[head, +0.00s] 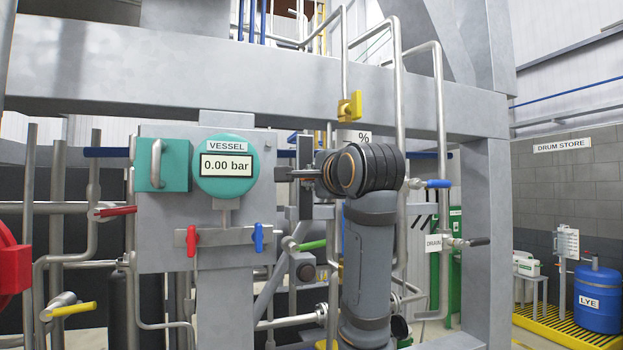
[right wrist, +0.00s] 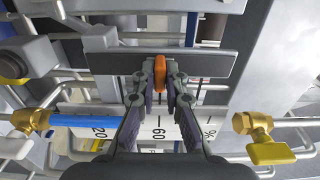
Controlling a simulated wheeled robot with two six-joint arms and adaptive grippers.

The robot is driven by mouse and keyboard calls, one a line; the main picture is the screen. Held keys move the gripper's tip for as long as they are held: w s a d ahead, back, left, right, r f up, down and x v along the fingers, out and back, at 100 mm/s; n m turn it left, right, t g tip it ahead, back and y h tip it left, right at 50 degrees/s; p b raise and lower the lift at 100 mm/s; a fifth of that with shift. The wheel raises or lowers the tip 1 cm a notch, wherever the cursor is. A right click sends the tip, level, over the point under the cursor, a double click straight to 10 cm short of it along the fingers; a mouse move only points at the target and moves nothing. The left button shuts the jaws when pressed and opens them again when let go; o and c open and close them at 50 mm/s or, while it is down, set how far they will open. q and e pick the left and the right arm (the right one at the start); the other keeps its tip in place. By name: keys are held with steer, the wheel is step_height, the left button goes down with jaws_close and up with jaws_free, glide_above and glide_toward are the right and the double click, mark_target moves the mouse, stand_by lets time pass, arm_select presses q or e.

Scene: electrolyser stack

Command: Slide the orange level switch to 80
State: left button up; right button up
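The orange level switch (right wrist: 160,73) stands between the fingertips of my right gripper (right wrist: 160,80) in the right wrist view. The fingers are drawn in close on both of its sides and look shut on it. It is in line with the 60 on the white scale (right wrist: 158,130), which also shows 20 to the left and a % sign to the right. The 80 is hidden or unclear behind the finger. In the head view my right gripper (head: 305,173) reaches left to the dark upright gauge and the switch is hidden. My left gripper is not in view.
A blue-handled valve (right wrist: 85,119) and a yellow-handled brass valve (right wrist: 262,140) flank the scale in the right wrist view. Pipes run close around. In the head view a VESSEL display (head: 225,166) reading 0.00 bar stands left of my right arm.

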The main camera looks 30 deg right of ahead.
steer(key=shift+r, duration=0.2)
jaws_close()
steer(key=shift+r+p, duration=1.45)
steer(key=shift+r, duration=0.55)
steer(key=shift+r+p, duration=0.65)
steer(key=shift+r, duration=0.05)
steer(key=o, duration=0.9)
jaws_free()
steer(key=shift+o, duration=0.2)
steer(key=shift+s+a+f+b, duration=0.15)
steer(key=shift+s+b, duration=0.3)
steer(key=shift+s, duration=0.1)
steer(key=shift+b+v, duration=0.85)
steer(key=shift+v, duration=1.6)
